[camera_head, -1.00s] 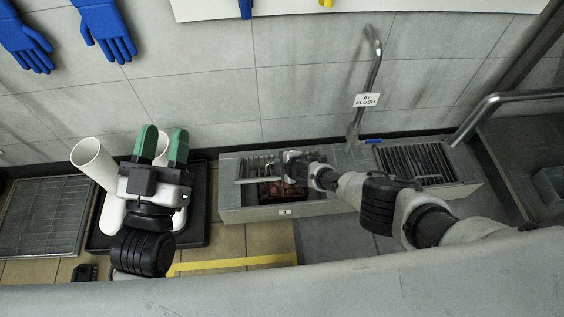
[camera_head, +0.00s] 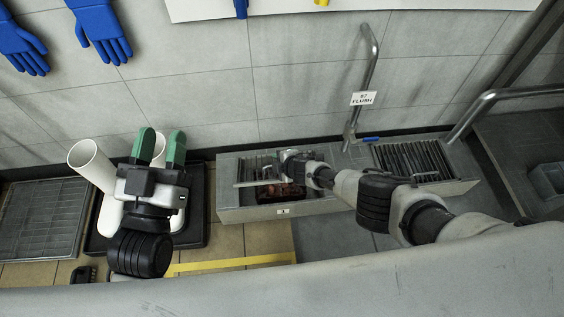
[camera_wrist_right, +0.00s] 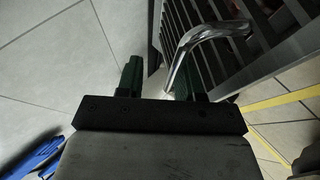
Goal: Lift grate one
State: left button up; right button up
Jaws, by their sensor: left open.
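Grate one (camera_head: 254,184) is at the trough opening on the left. It looks raised or tilted, since reddish-brown contents show below its edge. My right gripper (camera_head: 280,160) is at this grate, partly hidden by its own wrist. In the right wrist view its green fingers (camera_wrist_right: 158,82) stand apart, with the bent chrome handle (camera_wrist_right: 205,33) crossing the right-hand finger. Whether they clamp it is unclear. The slats (camera_wrist_right: 222,45) show beyond the handle. My left gripper (camera_head: 159,150) is open and empty, in front of white pipes.
The trough (camera_head: 235,213) has a second grate (camera_head: 412,160) in its right part. A steel pipe with a FLUSH tag (camera_head: 362,98) rises behind it. White pipes (camera_head: 92,160) stand in a black tray at left. Another grate (camera_head: 42,215) lies at far left. Blue gloves (camera_head: 100,30) hang on the wall.

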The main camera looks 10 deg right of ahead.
jog(key=shift+s+r, duration=0.1)
jog(key=shift+r, duration=0.1)
jog(key=shift+p+v, duration=0.85)
jog(key=shift+p, duration=0.3)
pick_arm(q)
notch_tip(320, 180, down, 10)
jog(key=s+a+g+y+p, duration=0.2)
jog(key=a+g+y, duration=0.1)
jog(key=g, duration=0.6)
pick_arm(e)
jog(key=shift+v, duration=0.9)
jog(key=shift+p+v, duration=0.6)
jog(key=shift+v, duration=0.3)
jog(key=p+v, duration=0.2)
jog(key=shift+s+d+r, duration=0.15)
jog(key=shift+d+r, duration=0.05)
pick_arm(q)
jog(key=s+a+f+g+y+p, duration=0.1)
jog(key=s+a+f+g+y, duration=0.1)
jog(key=s+g, duration=0.7)
jog(key=shift+s+a+f+n+y+p, duration=0.35)
jog(key=shift+s+a+f, duration=0.2)
jog(key=shift+f, duration=0.75)
pick_arm(e)
jog(key=shift+v, duration=1.25)
jog(key=shift+f, duration=0.1)
